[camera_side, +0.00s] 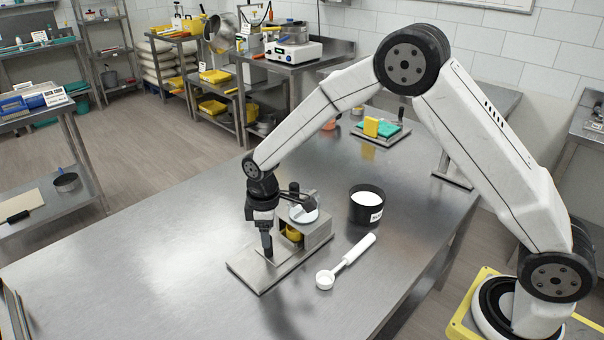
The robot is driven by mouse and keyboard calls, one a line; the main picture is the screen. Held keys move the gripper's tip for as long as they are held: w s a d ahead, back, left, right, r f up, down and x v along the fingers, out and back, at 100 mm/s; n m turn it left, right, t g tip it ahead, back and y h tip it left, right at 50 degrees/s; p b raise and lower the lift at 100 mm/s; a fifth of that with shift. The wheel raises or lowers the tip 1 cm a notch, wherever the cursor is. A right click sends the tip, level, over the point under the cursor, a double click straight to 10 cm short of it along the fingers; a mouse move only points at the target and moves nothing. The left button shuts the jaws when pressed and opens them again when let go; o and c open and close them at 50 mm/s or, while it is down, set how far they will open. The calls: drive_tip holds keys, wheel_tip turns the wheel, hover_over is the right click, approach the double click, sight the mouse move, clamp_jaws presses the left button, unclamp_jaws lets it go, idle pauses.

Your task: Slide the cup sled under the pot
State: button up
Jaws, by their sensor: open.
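The depositor stands on a flat metal base plate (249,272) on the steel table. Its metal block (318,235) is at the plate's right end, with the pale round top of what looks like the pot (304,213) above it. A yellow cup (292,234) shows low in the opening of the block. My gripper (267,251) points straight down over the plate, just left of the yellow cup. Its fingers are open, and one largely hides the other. The cup sled is not clearly distinguishable; my gripper covers part of that area. I cannot tell whether the fingers touch anything.
A black tub (367,206) of white powder stands right of the depositor. A white scoop (345,262) lies in front of it. A board with yellow and green items (380,129) is at the back. The table's left and front are clear.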

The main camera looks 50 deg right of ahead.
sight(259, 274)
drive_tip(key=shift+f, duration=2.05)
clamp_jaws()
